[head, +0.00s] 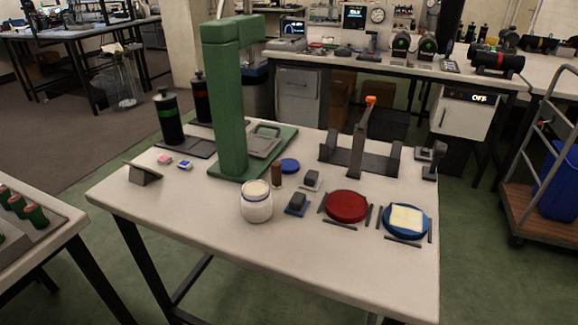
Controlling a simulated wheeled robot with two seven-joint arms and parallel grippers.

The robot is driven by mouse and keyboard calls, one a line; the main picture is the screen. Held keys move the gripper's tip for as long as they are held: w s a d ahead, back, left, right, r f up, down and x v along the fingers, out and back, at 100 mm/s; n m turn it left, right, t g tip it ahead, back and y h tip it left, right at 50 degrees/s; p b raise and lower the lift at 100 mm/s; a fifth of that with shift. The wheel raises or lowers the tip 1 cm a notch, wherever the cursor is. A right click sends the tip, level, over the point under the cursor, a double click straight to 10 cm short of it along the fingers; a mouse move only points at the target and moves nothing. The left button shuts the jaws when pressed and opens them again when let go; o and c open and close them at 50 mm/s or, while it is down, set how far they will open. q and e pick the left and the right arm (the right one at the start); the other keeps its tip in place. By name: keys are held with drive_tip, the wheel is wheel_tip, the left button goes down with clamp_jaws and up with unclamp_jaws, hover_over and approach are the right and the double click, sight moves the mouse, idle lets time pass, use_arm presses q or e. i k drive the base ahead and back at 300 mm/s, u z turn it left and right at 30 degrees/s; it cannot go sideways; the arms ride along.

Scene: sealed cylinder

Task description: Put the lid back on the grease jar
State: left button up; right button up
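The grease jar (257,208) looks like a white jar standing upright near the front middle of the table; its top looks open, with pale cream contents showing. A small round blue disc (290,166), which looks like the lid, lies flat on the table behind the jar and to its right, apart from it. A small brown cylinder (277,175) stands between them. Neither of my grippers is in view.
The white table (330,262) has clear space at its front and front left. A green press (232,110) stands behind the jar. To the right are a red disc (347,206) and a blue dish (424,231) holding a yellowish cloth (406,218). A dark-grey cradle (384,160) stands farther back.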

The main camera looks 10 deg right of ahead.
sight(256, 199)
drive_tip(key=u, duration=0.65)
drive_tip(key=k, duration=0.85)
drive_tip(key=u, duration=1.05)
drive_tip(key=k, duration=0.5)
drive_tip(key=u, duration=0.4)
drive_tip(key=i, duration=1.1)
drive_tip(key=z, duration=1.35)
drive_tip(key=i, duration=0.7)
drive_tip(key=z, duration=0.7)
